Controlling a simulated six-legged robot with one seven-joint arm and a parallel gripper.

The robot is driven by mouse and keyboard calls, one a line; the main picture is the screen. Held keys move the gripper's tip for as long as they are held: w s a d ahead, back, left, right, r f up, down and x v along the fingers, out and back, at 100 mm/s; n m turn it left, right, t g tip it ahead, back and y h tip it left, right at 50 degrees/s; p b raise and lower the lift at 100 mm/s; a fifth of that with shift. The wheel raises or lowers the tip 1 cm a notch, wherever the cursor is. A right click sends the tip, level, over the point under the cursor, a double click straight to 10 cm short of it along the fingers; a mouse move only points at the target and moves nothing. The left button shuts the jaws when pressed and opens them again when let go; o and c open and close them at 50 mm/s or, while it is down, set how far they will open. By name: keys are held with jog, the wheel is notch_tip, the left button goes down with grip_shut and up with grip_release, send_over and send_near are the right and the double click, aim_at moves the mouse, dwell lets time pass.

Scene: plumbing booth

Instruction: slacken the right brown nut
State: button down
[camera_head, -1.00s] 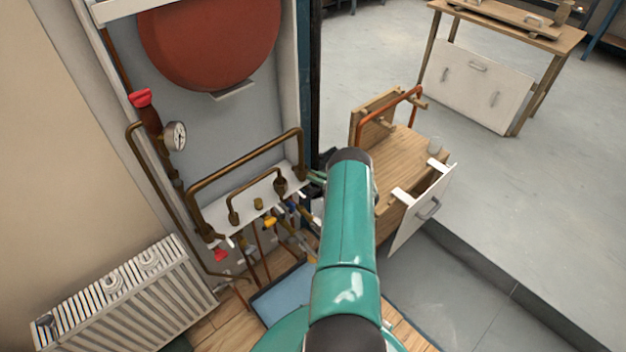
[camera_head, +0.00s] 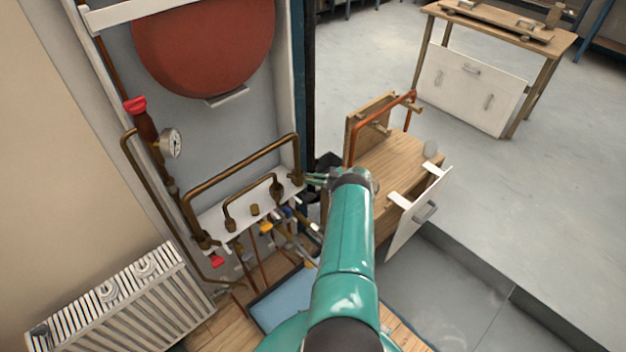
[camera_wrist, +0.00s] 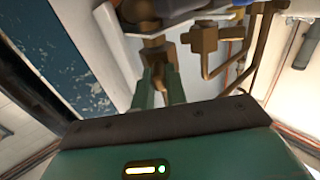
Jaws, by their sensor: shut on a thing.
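The right brown nut (camera_head: 297,178) is at the right foot of the large brown pipe loop (camera_head: 240,160), at the white shelf. My gripper (camera_head: 309,179) reaches it from the right with its green fingers. In the wrist view the two green fingers (camera_wrist: 161,78) are closed around the brown nut (camera_wrist: 157,53), and their tips touch it. The finger tips partly cover the nut. Whether the nut has turned cannot be told.
A smaller brown pipe loop (camera_head: 252,203) and a brass cap (camera_head: 255,210) stand left of the nut on the white shelf (camera_head: 215,222). Valves and pipes hang below. A dark blue post (camera_head: 310,80) stands close behind, and a wooden cabinet (camera_head: 395,165) is to the right.

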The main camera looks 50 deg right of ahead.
jog(key=c, duration=1.4)
grip_release()
jog(key=shift+c, duration=0.2)
jog(key=v, duration=1.3)
jog(key=shift+s+d, duration=0.15)
jog(key=shift+s, duration=0.15)
